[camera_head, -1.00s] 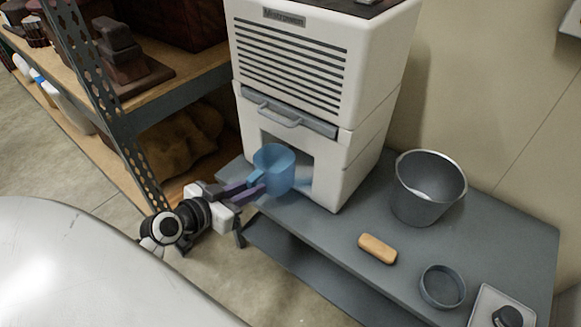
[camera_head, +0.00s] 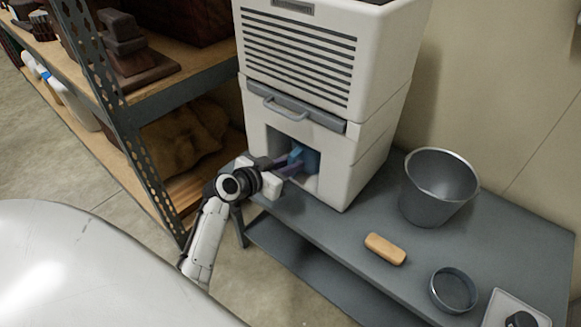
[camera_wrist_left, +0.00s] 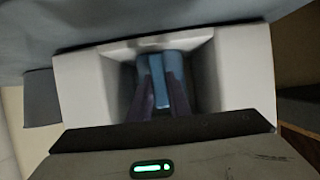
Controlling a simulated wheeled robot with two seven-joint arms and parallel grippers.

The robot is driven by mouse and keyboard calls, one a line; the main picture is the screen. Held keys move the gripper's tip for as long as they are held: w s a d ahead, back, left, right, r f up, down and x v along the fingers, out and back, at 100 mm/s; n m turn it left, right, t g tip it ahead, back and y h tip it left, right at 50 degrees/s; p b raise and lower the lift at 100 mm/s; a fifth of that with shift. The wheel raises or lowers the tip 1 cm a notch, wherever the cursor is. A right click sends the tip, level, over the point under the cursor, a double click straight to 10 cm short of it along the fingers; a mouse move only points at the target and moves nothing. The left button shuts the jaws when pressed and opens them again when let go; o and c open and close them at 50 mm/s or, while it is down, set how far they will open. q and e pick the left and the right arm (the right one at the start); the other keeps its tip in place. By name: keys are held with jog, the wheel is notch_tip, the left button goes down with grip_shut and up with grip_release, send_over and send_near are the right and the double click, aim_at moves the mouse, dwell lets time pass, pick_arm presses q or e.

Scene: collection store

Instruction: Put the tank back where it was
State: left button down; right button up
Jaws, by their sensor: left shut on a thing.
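The blue tank (camera_head: 309,160) is in the lower opening of the white dehumidifier (camera_head: 345,170), in the head view. It is mostly inside the opening, and its far part is hidden in shadow. My left gripper (camera_head: 290,167) is shut on the tank's handle at the mouth of the opening. The left wrist view shows the purple fingers (camera_wrist_left: 162,98) on either side of the blue handle (camera_wrist_left: 158,82), with the tank's blue body behind it inside the white-walled recess. Whether the tank touches the back of the recess cannot be seen. My right gripper is not in view.
The dehumidifier stands on a grey table (camera_head: 330,238). A grey bucket (camera_head: 436,190), a tan brush-like block (camera_head: 385,249), a round grey dish (camera_head: 453,290) and a white tray (camera_head: 512,310) are to its right. A metal shelf (camera_head: 185,87) stands close on the left.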

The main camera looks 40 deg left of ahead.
pick_arm(q)
jog(key=shift+r, duration=0.1)
jog(key=c, duration=2.1)
grip_release()
jog(key=shift+f, duration=0.3)
jog(key=o, duration=0.5)
jog(key=shift+c, duration=0.2)
jog(key=shift+r, duration=0.1)
jog(key=shift+r, duration=0.1)
